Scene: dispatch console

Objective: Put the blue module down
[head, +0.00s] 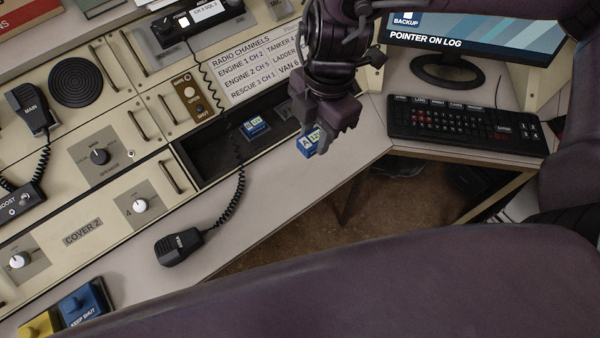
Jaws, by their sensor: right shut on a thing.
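My right gripper (325,128) is at the upper middle, shut on a blue module (307,145) with a pale label. The module is partly hidden by the jaws. It shows over the front part of the desk, just right of the open bay; I cannot tell whether it touches the surface. A second blue module (255,127) with a similar label sits inside the dark open bay (205,160) of the console. My left gripper is not in view.
A black handset (180,246) lies on the pale desk (275,180), its coiled cord running up to the console. A keyboard (466,125) and monitor stand at right. The desk between handset and gripper is clear. A blue box (85,303) sits at lower left.

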